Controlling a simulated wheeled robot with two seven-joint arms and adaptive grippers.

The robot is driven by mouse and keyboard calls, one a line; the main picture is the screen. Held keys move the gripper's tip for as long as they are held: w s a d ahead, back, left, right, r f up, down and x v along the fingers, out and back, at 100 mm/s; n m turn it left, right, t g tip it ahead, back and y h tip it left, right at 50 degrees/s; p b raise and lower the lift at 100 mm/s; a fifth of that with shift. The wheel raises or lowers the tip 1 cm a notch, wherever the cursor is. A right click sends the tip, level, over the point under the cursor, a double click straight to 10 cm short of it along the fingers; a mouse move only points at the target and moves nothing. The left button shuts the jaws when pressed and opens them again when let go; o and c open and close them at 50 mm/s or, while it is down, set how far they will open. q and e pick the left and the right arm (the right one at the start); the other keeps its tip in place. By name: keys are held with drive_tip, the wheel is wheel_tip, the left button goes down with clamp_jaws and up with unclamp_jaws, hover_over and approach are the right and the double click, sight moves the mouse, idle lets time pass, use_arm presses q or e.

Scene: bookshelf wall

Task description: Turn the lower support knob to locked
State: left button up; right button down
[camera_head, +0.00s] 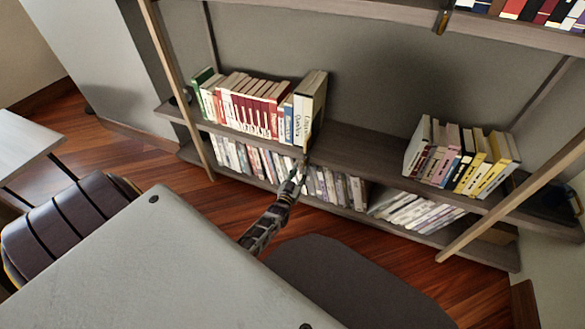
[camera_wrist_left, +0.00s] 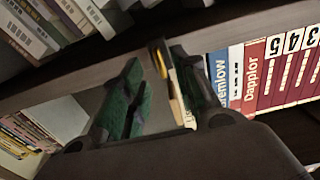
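The lower support knob (camera_head: 305,159) is a small dark and tan lever on the front edge of the middle shelf, just below the tall white book. In the left wrist view the knob (camera_wrist_left: 158,58) shows as a narrow black and yellow piece between the fingers. My left gripper (camera_head: 296,177) reaches up to it from below. In the wrist view the left gripper (camera_wrist_left: 154,70) has its green-padded fingers apart on either side of the knob. Whether a finger touches it I cannot tell. The knob's lower part is partly hidden. My right gripper is not in view.
A similar upper knob (camera_head: 443,17) hangs at the upper shelf's edge. Books (camera_head: 240,100) stand on the middle shelf (camera_head: 365,153) close behind the gripper, with more books on the shelf below. A grey tabletop (camera_head: 150,265) fills the lower left. The middle shelf's centre is clear.

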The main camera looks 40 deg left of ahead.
use_arm(q)
drive_tip(key=v, duration=0.7)
drive_tip(key=shift+s, duration=0.3)
idle(0.7)
